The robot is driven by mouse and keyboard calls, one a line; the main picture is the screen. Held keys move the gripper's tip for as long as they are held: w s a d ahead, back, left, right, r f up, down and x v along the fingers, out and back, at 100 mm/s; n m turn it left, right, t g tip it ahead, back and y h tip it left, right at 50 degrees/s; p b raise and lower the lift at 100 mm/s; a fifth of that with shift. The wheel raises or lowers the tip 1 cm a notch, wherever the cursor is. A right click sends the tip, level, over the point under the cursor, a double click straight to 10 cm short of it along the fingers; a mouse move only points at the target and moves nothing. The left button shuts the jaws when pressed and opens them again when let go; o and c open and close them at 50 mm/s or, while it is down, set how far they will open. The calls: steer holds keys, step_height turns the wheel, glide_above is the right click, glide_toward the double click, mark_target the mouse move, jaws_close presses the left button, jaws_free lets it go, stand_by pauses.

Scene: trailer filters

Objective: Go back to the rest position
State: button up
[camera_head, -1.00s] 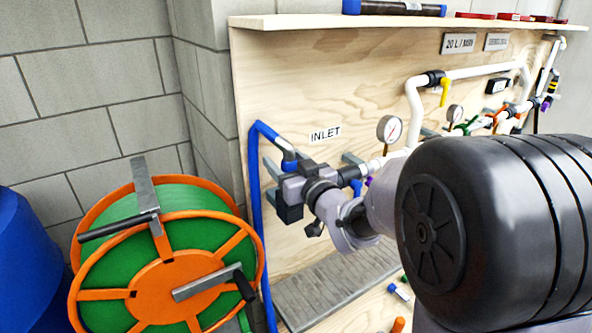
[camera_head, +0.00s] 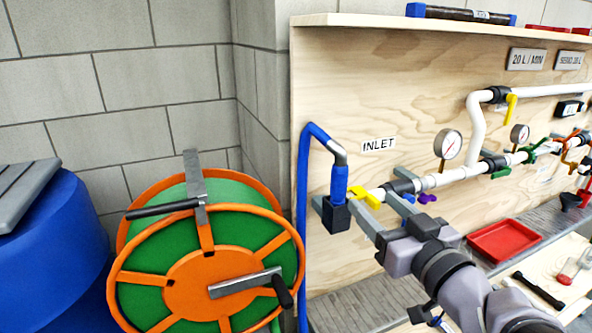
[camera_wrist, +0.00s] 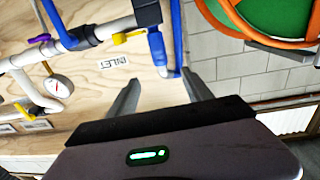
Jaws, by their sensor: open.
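My gripper (camera_head: 368,197) is open in front of the plywood board, near the inlet end of the white pipe. Its two grey fingers also show in the wrist view (camera_wrist: 163,80), spread with nothing between them. The blue inlet hose (camera_head: 339,180) comes down to a dark block, beside a yellow valve handle (camera_head: 367,198). The INLET label (camera_head: 378,144) is above on the board. In the wrist view the blue hose (camera_wrist: 157,48) and label (camera_wrist: 114,62) lie beyond the fingers. I cannot tell whether a fingertip touches the pipework.
A green and orange hose reel (camera_head: 205,270) and a blue barrel (camera_head: 45,240) stand at the left. Pressure gauges (camera_head: 447,145) and valves line the pipe to the right. A red tray (camera_head: 497,240) and loose tools lie on the bench below. A shelf (camera_head: 400,21) tops the board.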

steer(key=s+d+f+m+g+h, duration=0.3)
steer(key=s+f+m+g+h, duration=0.3)
steer(key=s+f+m+h, duration=0.15)
steer(key=s+a+f+g+y, duration=0.2)
steer(key=s+a, duration=0.3)
steer(key=s, duration=0.1)
steer(key=s+a+f+g+y, duration=0.3)
steer(key=s+a, duration=0.2)
steer(key=s, duration=0.1)
steer(key=shift+a+f+g, duration=0.25)
steer(key=shift+a+g, duration=0.05)
